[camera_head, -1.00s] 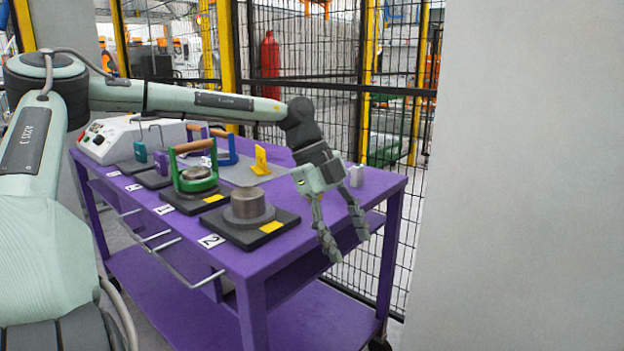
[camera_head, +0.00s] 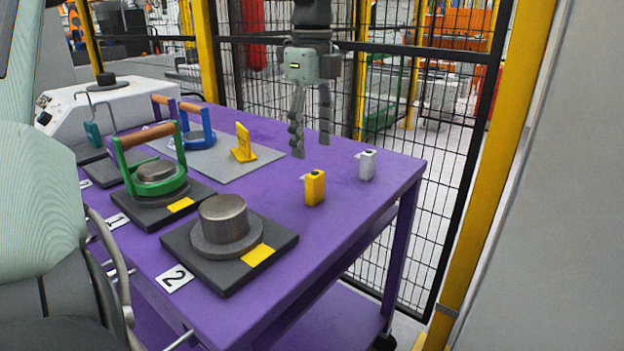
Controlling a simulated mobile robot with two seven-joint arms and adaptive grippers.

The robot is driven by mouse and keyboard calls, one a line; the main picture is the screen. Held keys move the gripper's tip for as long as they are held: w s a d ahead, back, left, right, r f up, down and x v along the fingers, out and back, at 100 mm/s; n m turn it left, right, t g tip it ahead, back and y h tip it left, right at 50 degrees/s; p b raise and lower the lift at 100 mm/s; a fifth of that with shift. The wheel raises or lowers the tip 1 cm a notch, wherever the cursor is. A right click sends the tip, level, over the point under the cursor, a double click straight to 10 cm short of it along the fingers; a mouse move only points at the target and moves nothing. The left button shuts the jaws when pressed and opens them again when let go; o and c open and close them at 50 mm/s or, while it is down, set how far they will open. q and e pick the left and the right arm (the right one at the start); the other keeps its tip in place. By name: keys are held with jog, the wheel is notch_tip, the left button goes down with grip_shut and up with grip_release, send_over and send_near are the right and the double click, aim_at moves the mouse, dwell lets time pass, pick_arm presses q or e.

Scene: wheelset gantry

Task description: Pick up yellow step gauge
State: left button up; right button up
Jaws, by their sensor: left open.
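A small upright yellow block with a pale tab at its upper left, which appears to be the yellow step gauge (camera_head: 315,188), stands on the purple table toward its right side. A similar grey block (camera_head: 367,165) stands to its right. My left gripper (camera_head: 311,147) points down with its two fingers apart and nothing between them. In the picture it is above and behind the yellow block, not touching it. My right gripper is not in view.
A yellow angled bracket (camera_head: 243,143) stands on a grey mat (camera_head: 222,173). Black plates carry a metal stepped cylinder (camera_head: 224,222) and a green-framed holder with a wooden handle (camera_head: 148,140). The purple table (camera_head: 282,272) is clear around the blocks. A mesh fence (camera_head: 448,190) stands behind.

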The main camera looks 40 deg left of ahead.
aim_at(313, 173)
pick_arm(q)
jog(key=f, duration=0.7)
jog(key=shift+s+d+f, duration=0.15)
jog(key=shift+d+f, duration=0.1)
grip_shut()
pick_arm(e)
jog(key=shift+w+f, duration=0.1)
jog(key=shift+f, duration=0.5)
pick_arm(q)
jog(key=shift+r, duration=0.1)
notch_tip(313, 173, up, 4)
jog(key=shift+r, duration=0.1)
jog(key=s+a+r, duration=0.6)
jog(key=s+a, duration=0.1)
jog(key=a, duration=0.2)
jog(key=shift+a+r, duration=0.15)
jog(key=shift+r, duration=0.15)
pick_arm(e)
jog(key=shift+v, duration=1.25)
